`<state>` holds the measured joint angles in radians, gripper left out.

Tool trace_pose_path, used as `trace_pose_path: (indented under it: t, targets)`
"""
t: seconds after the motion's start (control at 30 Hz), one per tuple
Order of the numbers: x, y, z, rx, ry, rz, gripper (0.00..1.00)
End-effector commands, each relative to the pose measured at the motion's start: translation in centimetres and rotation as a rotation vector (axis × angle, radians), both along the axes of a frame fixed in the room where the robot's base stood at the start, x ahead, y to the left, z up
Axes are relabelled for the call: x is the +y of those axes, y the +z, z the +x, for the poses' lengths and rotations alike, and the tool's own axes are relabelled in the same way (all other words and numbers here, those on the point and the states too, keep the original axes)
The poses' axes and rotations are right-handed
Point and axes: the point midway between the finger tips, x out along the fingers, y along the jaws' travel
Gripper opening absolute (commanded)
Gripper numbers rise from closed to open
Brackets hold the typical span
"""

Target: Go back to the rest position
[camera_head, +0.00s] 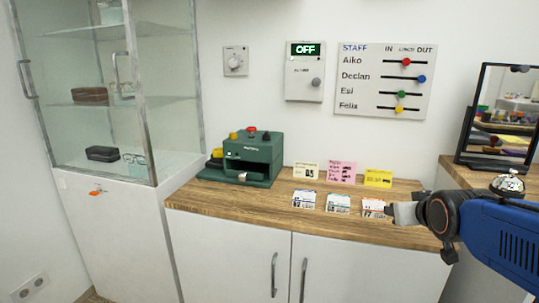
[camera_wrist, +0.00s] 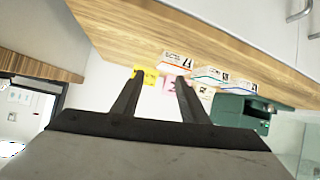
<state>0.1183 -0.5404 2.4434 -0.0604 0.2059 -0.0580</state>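My gripper (camera_head: 390,212) is at the right end of the wooden counter in the head view, beside the orange-edged card (camera_head: 372,207) at the counter's front. In the wrist view, the two dark fingers of my gripper (camera_wrist: 158,80) stand apart with nothing held between them. Behind them show the yellow note (camera_wrist: 151,72) and the orange-edged card (camera_wrist: 177,60). My blue arm reaches in from the right edge of the head view. Whether the fingers touch the counter cannot be told.
The wooden counter (camera_head: 232,204) bears a green machine (camera_head: 252,154), several cards and notes. A glass cabinet (camera_head: 125,100) stands left. A mirror (camera_head: 505,105) and a bell (camera_head: 508,184) are right. The wall holds a staff board (camera_head: 385,80) and an OFF panel (camera_head: 305,72).

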Motion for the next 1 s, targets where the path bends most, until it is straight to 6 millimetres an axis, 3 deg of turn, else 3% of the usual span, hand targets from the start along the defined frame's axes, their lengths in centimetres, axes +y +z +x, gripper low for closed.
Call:
trace_pose_path:
  t: [0.3, 0.5, 0.67, 1.0]
  targets:
    - [4.0, -7.4, -13.2, 0.392, 0.025, 0.09, 0.4]
    - [5.2, -10.0, -19.4, 0.56, 0.035, 0.116, 0.4]
    - [5.5, -10.7, -21.2, 0.609, 0.036, 0.122, 0.4]
    - [5.5, -10.7, -21.2, 0.612, 0.036, 0.122, 0.4]
